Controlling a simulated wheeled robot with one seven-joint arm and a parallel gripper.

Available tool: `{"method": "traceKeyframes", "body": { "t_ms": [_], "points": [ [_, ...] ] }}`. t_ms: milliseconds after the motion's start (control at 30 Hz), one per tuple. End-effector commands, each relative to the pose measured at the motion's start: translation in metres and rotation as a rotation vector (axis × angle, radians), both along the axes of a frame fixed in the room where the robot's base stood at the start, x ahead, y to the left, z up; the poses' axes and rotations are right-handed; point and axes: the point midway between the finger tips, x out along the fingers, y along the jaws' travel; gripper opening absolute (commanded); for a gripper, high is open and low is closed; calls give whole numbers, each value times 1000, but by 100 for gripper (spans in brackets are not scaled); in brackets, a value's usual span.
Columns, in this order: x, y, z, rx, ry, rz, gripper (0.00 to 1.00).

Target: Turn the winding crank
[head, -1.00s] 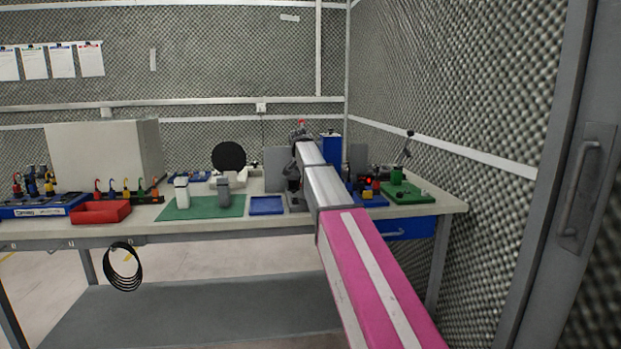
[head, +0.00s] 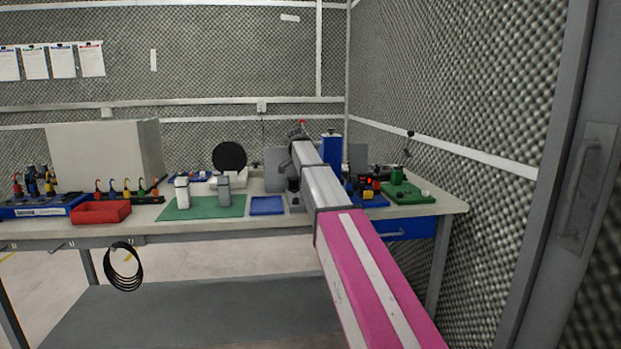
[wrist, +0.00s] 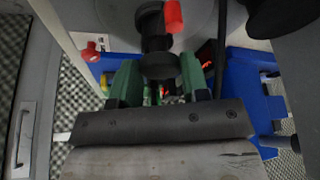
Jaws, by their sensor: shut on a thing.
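In the wrist view, my gripper (wrist: 160,70) has green fingers on either side of a dark round part, which I take to be the crank's grip (wrist: 158,46). The fingers are shut on it. A red knob (wrist: 174,16) stands just beyond it, at the top of the picture. In the head view, my arm reaches to the back of the bench and hides most of the crank and the fingertips. A small red tip (head: 301,122) shows above the arm's end.
A blue upright box (head: 332,150) stands just right of my arm's end. A green base (head: 410,195) with small parts is farther right. A blue tray (head: 266,205) and a green mat (head: 190,209) lie to the left. A foam wall (head: 470,100) bounds the right.

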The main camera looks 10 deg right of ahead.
Motion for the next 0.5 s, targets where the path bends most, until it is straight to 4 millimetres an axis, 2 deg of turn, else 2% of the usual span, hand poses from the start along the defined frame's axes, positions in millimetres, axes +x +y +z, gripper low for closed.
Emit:
{"method": "traceKeyframes", "body": {
  "t_ms": [400,433,500],
  "points": [
    [0,1,0,2,-1,-1,18],
    [0,1,0,2,-1,-1,49],
    [0,1,0,1,0,-2,66]
  ]
}}
